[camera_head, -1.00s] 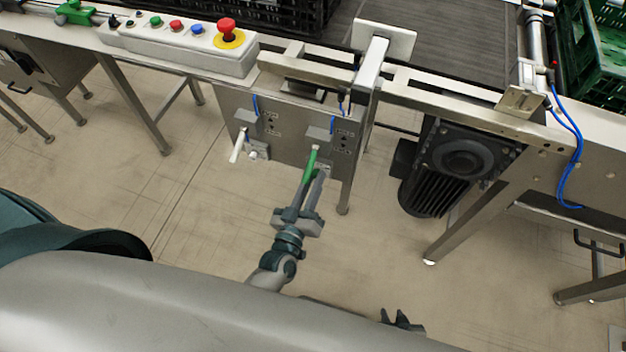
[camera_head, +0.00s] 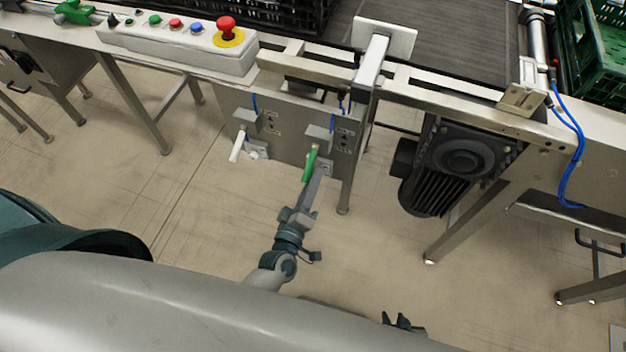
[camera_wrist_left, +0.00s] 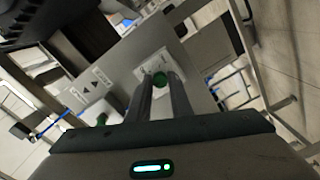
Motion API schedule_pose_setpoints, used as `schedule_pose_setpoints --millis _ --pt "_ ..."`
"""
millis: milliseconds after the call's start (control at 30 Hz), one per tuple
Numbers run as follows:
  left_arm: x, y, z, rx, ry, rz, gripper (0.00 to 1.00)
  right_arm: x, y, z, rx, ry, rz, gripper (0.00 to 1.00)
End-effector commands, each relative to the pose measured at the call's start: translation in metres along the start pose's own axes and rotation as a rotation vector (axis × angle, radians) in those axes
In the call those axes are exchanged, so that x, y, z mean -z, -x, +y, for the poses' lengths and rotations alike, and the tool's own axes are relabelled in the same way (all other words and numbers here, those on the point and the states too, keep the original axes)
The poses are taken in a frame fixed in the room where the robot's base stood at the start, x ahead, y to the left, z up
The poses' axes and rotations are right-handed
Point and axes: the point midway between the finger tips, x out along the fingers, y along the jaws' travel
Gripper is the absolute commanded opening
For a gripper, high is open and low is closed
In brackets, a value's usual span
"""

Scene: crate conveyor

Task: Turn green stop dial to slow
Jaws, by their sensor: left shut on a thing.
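The green dial handle (camera_head: 310,164) sticks out from the grey panel under the conveyor. My left gripper (camera_head: 317,171) is at the handle, its fingers seen nearly edge-on in the head view.
A white-handled dial (camera_head: 237,147) is left of the green one on the same panel. A steel leg (camera_head: 346,185) and a dark motor (camera_head: 437,168) stand to the right. A button box (camera_head: 180,45) with a red emergency stop (camera_head: 227,28) is above. Open floor lies below.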

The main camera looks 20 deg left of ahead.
Motion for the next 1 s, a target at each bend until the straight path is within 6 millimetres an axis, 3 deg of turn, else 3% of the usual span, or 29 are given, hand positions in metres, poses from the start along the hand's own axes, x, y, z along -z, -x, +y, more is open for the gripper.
schedule_pose_setpoints --millis 300,333,400,767,1000 --pt "0.0 0.0 -0.001 0.001 0.004 0.0 0.0 0.0 0.0 -0.001 0.001 0.003 0.001 0.31" --pt "0.0 0.0 -0.001 0.001 0.004 0.0 0.22 0.0 0.0 -0.001 0.001 0.003 0.002 0.31" --pt "0.0 0.0 -0.001 0.001 0.003 0.0 0.38 0.0 0.0 -0.001 0.002 0.003 0.002 0.31" --pt "0.0 0.001 0.0 0.001 0.003 0.0 0.38 0.001 0.0 -0.001 0.002 0.004 0.004 0.31" --pt "-0.001 0.018 -0.002 0.002 0.003 -0.001 0.38 0.0 -0.002 0.0 0.001 0.003 -0.004 0.31"
